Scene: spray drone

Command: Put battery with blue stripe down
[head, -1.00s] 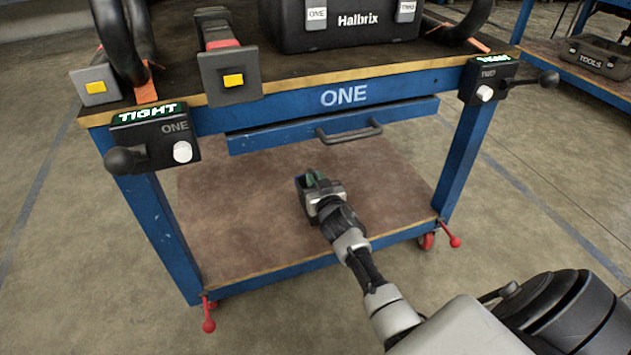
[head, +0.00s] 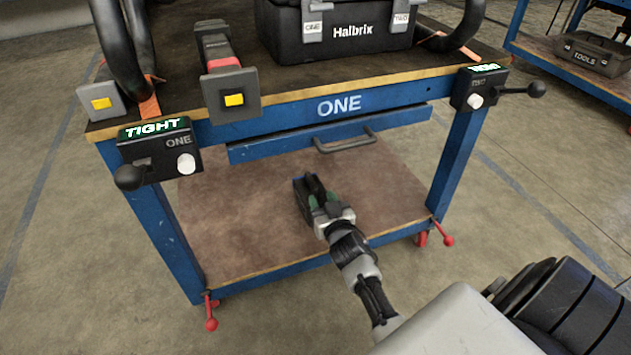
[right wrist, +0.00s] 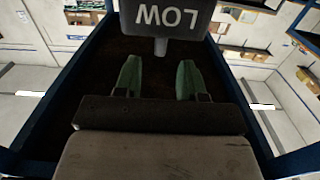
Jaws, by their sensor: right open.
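The battery is a dark block (head: 302,200) with a blue edge, low over the lower shelf in the head view; it appears to rest on the shelf, but its underside is hidden. In the right wrist view a dark grey part lettered LOW (right wrist: 172,14), upside down, shows just beyond the fingertips; it seems to belong to the same block. My right gripper (head: 323,200) is at the near side of the block. Its green fingers (right wrist: 159,72) are apart with an empty gap between them. My left gripper is out of view.
The blue bench's lower shelf (head: 230,225) is otherwise bare. A drawer handle (head: 345,140) juts out above my gripper. On the bench top are a black Halbrix case (head: 340,45) and a red and grey device (head: 228,92). Lever boxes (head: 160,150) sit at the front corners.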

